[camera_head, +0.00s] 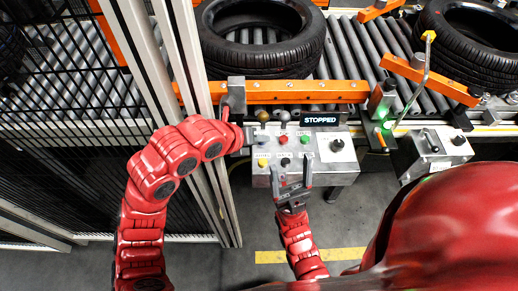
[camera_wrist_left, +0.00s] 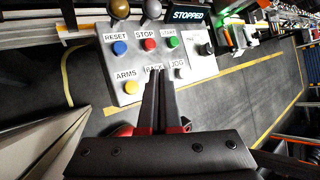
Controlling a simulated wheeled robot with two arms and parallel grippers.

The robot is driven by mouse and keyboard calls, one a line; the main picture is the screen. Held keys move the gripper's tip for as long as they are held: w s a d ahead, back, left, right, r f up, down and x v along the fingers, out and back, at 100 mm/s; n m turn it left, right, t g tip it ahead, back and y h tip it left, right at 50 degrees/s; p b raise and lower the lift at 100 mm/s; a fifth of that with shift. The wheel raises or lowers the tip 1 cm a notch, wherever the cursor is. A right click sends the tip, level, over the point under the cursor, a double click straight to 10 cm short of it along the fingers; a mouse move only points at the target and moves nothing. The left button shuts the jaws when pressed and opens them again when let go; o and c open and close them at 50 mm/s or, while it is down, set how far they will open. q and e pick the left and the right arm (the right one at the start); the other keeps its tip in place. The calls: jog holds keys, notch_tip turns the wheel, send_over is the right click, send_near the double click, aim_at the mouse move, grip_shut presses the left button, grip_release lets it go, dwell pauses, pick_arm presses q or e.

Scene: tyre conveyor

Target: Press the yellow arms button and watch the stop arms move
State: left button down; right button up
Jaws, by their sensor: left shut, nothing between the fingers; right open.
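The yellow arms button (camera_head: 262,162) is at the lower left of the grey control panel (camera_head: 259,181). In the left wrist view the yellow button (camera_wrist_left: 130,87) is uncovered below the ARMS label. My left gripper (camera_head: 247,140) is at the panel's upper left edge, shut and empty. In the left wrist view its closed fingertips (camera_wrist_left: 159,73) cover the spot below the BACK label, right of the yellow button. My right gripper (camera_head: 292,172) is open and empty before the panel's lower part. I cannot tell which of the orange bars (camera_head: 430,80) are the stop arms.
A display (camera_head: 320,119) reads STOPPED. The panel also has a blue button (camera_wrist_left: 120,47), a red button (camera_wrist_left: 149,44) and a green button (camera_wrist_left: 173,42). Tyres (camera_head: 262,58) lie on the roller conveyor (camera_head: 350,50) behind. A second control box (camera_head: 440,146) stands right; a mesh fence (camera_head: 70,80) stands left.

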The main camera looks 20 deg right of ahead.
dwell(0.4)
pick_arm(q)
jog(key=p, duration=0.1)
send_over(261, 164)
notch_tip(261, 164, down, 6)
jog(key=shift+s+a+f, duration=0.15)
notch_tip(261, 164, down, 2)
jog(key=b, duration=0.3)
jog(key=shift+f, duration=0.15)
jog(key=shift+f+b, duration=0.2)
jog(key=shift+b, duration=0.1)
